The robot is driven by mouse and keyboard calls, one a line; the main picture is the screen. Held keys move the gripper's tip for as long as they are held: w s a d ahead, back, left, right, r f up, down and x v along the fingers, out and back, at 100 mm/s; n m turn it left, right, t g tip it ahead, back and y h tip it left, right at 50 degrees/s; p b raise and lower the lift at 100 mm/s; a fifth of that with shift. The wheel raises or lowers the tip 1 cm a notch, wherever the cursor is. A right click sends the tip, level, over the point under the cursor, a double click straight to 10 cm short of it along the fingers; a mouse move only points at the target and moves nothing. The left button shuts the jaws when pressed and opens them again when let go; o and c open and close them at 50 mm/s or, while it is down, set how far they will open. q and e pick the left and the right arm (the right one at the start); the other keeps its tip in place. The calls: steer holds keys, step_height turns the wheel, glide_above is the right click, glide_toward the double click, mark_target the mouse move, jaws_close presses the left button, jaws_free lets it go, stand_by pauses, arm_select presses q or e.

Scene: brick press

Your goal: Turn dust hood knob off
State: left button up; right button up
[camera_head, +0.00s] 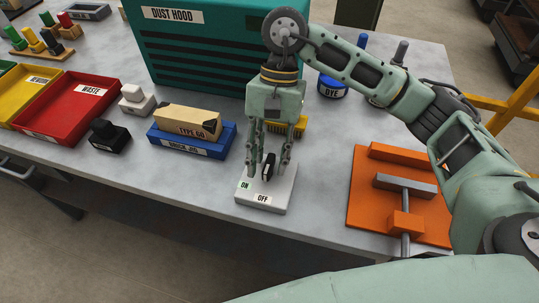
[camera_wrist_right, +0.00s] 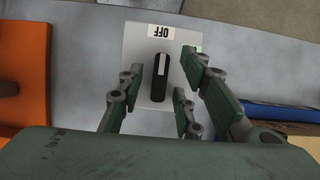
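The dust hood knob is a black bar-shaped knob (camera_head: 267,168) on a white switch plate (camera_head: 264,203) with ON and OFF labels. In the right wrist view the knob (camera_wrist_right: 158,90) has a white line at its end towards the OFF label (camera_wrist_right: 172,31). The green ON mark lies beside it, partly behind a finger. My right gripper (camera_head: 270,165) points down over the plate, its fingers apart on either side of the knob. In the wrist view gaps show between the fingers (camera_wrist_right: 160,95) and the knob. My left gripper is not in view.
The teal dust hood box (camera_head: 190,55) stands behind. A blue tray (camera_head: 190,143) with a tan block (camera_head: 188,122) lies left of the plate, a yellow brush-like item (camera_head: 300,127) just behind the gripper. An orange press fixture (camera_head: 362,195) is at the right.

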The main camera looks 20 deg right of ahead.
steer(key=v, duration=1.2)
steer(key=shift+w, duration=0.1)
